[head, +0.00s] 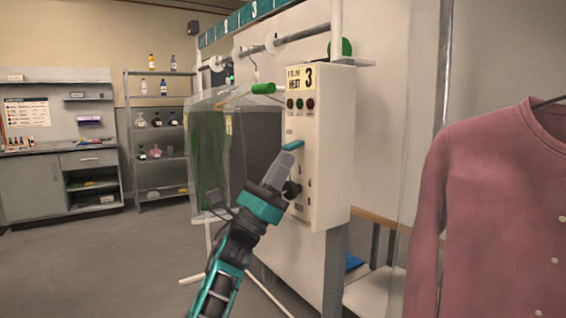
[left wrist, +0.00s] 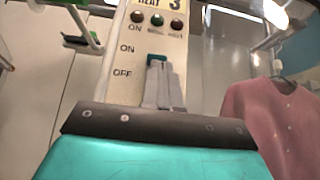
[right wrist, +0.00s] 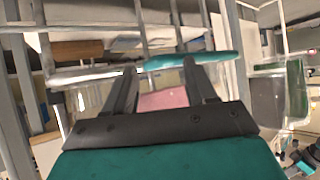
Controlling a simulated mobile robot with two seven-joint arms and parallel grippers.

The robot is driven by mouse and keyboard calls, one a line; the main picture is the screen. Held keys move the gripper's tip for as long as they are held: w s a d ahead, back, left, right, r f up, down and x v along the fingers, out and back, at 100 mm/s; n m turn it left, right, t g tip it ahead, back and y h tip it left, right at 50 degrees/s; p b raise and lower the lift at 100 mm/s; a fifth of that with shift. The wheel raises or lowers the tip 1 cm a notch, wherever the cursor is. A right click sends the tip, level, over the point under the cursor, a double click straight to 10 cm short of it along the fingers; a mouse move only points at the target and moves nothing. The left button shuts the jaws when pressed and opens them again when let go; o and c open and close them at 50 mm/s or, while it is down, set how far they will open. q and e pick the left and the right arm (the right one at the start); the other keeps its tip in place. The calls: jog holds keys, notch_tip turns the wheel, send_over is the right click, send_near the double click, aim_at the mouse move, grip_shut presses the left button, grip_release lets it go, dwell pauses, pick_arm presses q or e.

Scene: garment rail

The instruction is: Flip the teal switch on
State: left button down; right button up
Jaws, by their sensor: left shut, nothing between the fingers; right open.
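The teal switch (head: 292,145) sticks out from the front of a cream control box (head: 332,150) marked "FILM HEAT 3". My left gripper (head: 293,154) is shut and empty, its fingertips just below the teal lever. In the left wrist view the teal switch (left wrist: 157,59) shows just past the shut fingertips (left wrist: 160,66), beside the ON and OFF labels. The fingers partly hide it, so I cannot tell its setting or whether they touch. My right gripper (right wrist: 160,72) is open, seen only in its wrist view.
Indicator lamps (head: 300,104) sit above the switch and a black knob (head: 291,189) below it. A clear garment cover (head: 235,145) hangs left of the box. A pink shirt (head: 495,215) hangs at right. A teal bar (right wrist: 190,60) crosses the right wrist view.

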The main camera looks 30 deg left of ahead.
pick_arm(q)
jog(key=g+p, duration=0.1)
jog(key=p, duration=0.1)
jog(key=r+g+y+p, duration=0.1)
jog(key=p, duration=0.2)
jog(key=s+r+g+y+p, duration=0.1)
jog(key=g+p, duration=0.1)
jog(key=shift+a+r+p, duration=0.1)
jog(key=shift+a+p, duration=0.15)
jog(key=shift+p, duration=0.05)
pick_arm(e)
jog(key=shift+h, duration=0.5)
jog(key=d+r, duration=0.1)
jog(key=s+d+r, duration=0.1)
jog(key=r, duration=0.2)
jog(key=shift+s+d, duration=0.25)
jog(key=shift+d, duration=0.15)
pick_arm(q)
jog(key=shift+s, duration=0.1)
pick_arm(e)
jog(key=shift+f, duration=0.1)
